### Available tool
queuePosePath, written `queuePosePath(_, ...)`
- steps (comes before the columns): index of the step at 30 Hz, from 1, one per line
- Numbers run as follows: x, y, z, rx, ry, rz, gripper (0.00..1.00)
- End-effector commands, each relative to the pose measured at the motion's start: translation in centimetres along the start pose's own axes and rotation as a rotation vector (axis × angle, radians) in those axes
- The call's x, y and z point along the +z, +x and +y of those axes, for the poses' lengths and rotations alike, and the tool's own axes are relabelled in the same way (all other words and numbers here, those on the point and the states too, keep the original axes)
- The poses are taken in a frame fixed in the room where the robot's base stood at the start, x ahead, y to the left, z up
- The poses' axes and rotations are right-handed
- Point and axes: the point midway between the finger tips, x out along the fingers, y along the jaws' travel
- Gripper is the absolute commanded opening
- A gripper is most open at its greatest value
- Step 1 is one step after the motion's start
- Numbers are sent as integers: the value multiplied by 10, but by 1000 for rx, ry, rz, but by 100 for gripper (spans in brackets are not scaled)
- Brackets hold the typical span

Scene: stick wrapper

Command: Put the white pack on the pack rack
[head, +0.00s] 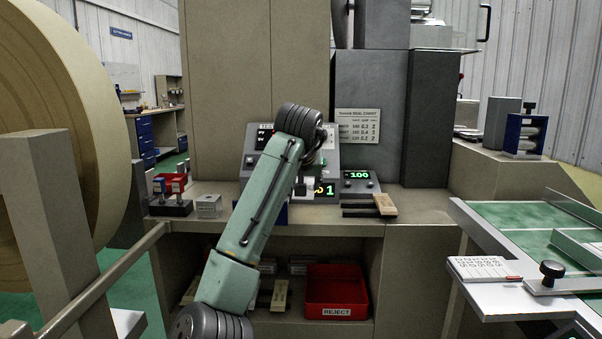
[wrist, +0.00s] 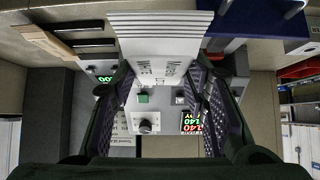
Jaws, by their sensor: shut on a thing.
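The white pack (wrist: 160,42), a flat ribbed block with dark print, is between the two dark finger pads of my gripper (wrist: 162,85) in the wrist view. My gripper is shut on it. In the head view my green arm hides most of the gripper (head: 312,172), and a small pale part of the pack (head: 307,187) shows below it, above the bench. A blue piece (head: 273,213) shows partly behind my arm at the bench's front, and a blue surface (wrist: 262,18) is beside the pack in the wrist view. I cannot tell whether it is the pack rack.
A control box (head: 257,140) and a display reading 100 (head: 360,183) stand on the bench (head: 350,215). A wooden-handled tool (head: 384,204) lies right of my gripper. A red REJECT bin (head: 336,288) is below. A big roll (head: 55,120) blocks the left; a green-topped table (head: 520,235) is right.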

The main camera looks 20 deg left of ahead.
Motion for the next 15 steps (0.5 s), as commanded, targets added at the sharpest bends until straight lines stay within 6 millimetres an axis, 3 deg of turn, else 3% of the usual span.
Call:
queuePosePath(8,83,31,24,29,21,-3,23)
queuePosePath(15,170,62,50,57,44,-4,23)
